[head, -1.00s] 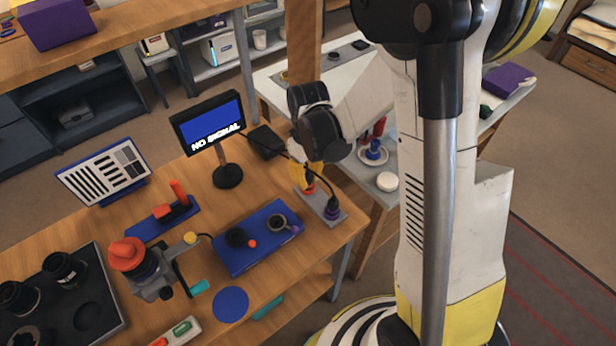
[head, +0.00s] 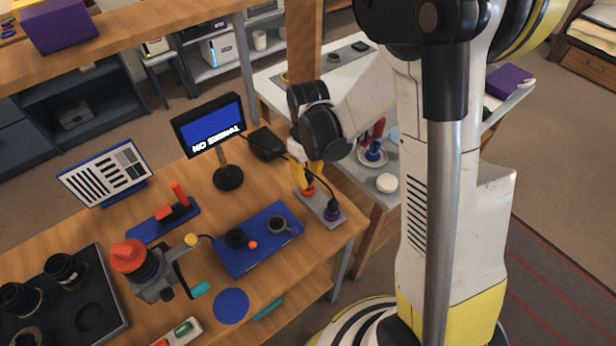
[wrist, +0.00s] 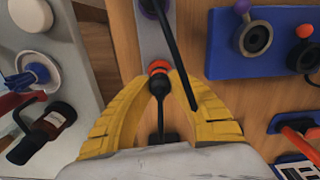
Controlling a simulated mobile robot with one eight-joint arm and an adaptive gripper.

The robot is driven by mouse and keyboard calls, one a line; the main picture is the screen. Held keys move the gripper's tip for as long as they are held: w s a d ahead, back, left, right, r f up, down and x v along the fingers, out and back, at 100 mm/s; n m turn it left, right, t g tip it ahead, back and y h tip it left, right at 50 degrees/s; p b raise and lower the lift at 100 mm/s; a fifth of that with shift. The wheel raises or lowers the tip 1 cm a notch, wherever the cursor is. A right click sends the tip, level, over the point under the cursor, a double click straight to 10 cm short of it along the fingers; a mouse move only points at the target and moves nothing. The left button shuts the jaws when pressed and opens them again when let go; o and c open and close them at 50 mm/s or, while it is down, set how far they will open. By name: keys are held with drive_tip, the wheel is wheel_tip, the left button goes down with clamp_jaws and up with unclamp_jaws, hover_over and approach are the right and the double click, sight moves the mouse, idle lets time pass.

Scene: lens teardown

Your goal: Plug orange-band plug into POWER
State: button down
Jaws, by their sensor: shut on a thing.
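The orange-band plug (wrist: 158,85) is black with an orange ring, upright between the yellow fingertips of my gripper (wrist: 160,82) in the wrist view. My gripper is shut on it. The orange ring is at the end of a grey strip (wrist: 153,35); I cannot tell how deep the plug sits. In the head view my gripper (head: 311,180) is over the rear end of the same strip (head: 320,205). A purple-band plug (head: 332,213) stands at the strip's front end. No POWER label is readable.
A blue board (head: 258,240) with round parts lies left of the strip. A black monitor (head: 209,124) reads NO SIGNAL, with a black box (head: 266,143) beside it. A dark cable crosses in front of my gripper. The white side table (head: 388,200) is at right.

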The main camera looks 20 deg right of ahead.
sight(308, 176)
drive_tip(key=shift+r, duration=0.4)
drive_tip(key=shift+r+p, duration=1.8)
drive_tip(key=shift+r, duration=0.4)
